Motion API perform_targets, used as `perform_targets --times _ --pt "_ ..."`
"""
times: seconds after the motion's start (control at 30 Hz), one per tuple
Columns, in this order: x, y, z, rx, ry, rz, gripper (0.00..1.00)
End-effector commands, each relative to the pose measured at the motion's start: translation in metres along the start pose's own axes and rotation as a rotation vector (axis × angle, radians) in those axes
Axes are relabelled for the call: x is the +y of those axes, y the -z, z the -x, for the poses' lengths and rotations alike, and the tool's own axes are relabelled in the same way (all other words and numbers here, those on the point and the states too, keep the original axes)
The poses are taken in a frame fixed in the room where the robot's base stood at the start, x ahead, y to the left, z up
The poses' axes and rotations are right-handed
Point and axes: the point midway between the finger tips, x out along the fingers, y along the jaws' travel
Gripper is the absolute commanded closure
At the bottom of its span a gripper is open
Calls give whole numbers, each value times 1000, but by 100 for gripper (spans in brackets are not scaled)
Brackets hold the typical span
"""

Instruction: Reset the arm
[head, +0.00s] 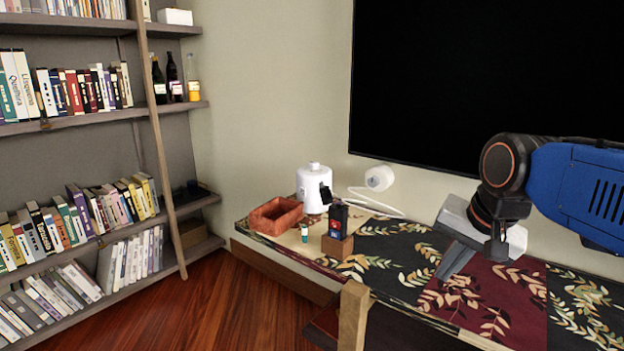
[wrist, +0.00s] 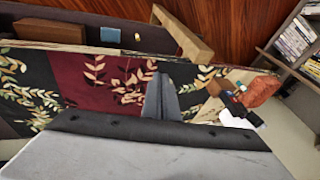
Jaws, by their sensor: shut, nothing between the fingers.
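My blue arm reaches in from the right in the head view, and my gripper (head: 447,262) hangs over the dark red part of the patterned cloth, pointing down and to the left. In the wrist view my gripper (wrist: 161,80) shows its grey fingers together, with nothing between them. The gripper is apart from the objects at the left end of the table. How far the fingertips are above the cloth I cannot tell exactly.
The table (head: 380,262) holds a reddish-brown tray (head: 270,217), a white canister (head: 311,190), a black device on a wooden block (head: 337,246) and a small green-and-white bottle (head: 304,233). A dark screen (head: 450,80) hangs behind. A bookshelf (head: 90,128) stands left. The cloth's middle is clear.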

Motion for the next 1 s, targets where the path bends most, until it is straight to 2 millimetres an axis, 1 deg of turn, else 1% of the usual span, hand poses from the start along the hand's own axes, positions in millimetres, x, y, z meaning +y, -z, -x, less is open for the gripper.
perform_targets --times 0.03,0.2,0.3,0.4,0.5,0.6,1.0 --pt "16 -12 -6 8 -7 59 100" --pt "60 -49 -29 28 -34 283 100" --pt "83 -69 -43 35 -50 402 100" --pt "100 -85 -54 38 -64 497 100" --pt "111 -94 -62 41 -73 561 100" --pt "117 -99 -66 42 -77 593 100" --pt "117 -100 -66 42 -78 601 100"
